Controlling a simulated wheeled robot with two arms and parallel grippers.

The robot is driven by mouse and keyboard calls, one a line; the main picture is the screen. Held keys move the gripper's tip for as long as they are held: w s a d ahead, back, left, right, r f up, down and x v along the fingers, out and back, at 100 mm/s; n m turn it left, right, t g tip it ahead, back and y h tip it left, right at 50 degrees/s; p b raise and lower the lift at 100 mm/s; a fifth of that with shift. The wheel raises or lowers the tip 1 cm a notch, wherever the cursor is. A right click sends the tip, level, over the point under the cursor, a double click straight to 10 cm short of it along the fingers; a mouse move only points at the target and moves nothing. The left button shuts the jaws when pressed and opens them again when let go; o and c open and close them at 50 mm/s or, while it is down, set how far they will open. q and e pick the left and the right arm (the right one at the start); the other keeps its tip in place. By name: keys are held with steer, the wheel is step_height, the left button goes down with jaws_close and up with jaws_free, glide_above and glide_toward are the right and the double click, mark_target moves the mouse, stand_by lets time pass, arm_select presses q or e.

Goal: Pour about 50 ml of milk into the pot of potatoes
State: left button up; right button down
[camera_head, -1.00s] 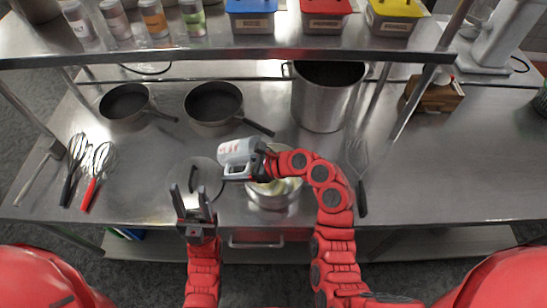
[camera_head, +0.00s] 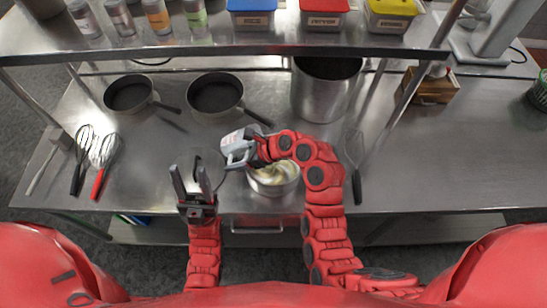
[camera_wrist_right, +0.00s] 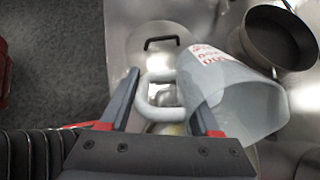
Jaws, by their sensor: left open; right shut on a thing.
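The pot of potatoes (camera_head: 285,187) stands near the counter's front edge, with pale yellow and whitish contents. My right gripper (camera_head: 259,150) is shut on the handle of a grey-white measuring jug (camera_head: 238,142) with red markings. The jug is held tilted above the pot's back-left side. In the right wrist view the jug (camera_wrist_right: 240,100) shows beside the fingers of my right gripper (camera_wrist_right: 164,95), its handle between them. I cannot make out milk or a stream. My left gripper (camera_head: 192,185) is open and empty, left of the pot.
A lid (camera_head: 207,160) with a dark handle lies on the counter behind my left gripper. Two frying pans (camera_head: 215,95) and a tall stockpot (camera_head: 322,95) stand behind. Whisks lie at left (camera_head: 104,160) and right (camera_head: 354,155). A shelf (camera_head: 200,50) spans the back.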

steer(key=shift+r, duration=0.1)
stand_by(0.9)
steer(key=shift+r+h, duration=0.1)
steer(key=shift+h, duration=0.3)
steer(key=a+h, duration=0.1)
steer(key=h, duration=0.1)
steer(key=a+g+h, duration=0.1)
steer(key=h, duration=0.1)
steer(key=shift+w+r, duration=0.15)
steer(key=shift+r, duration=0.1)
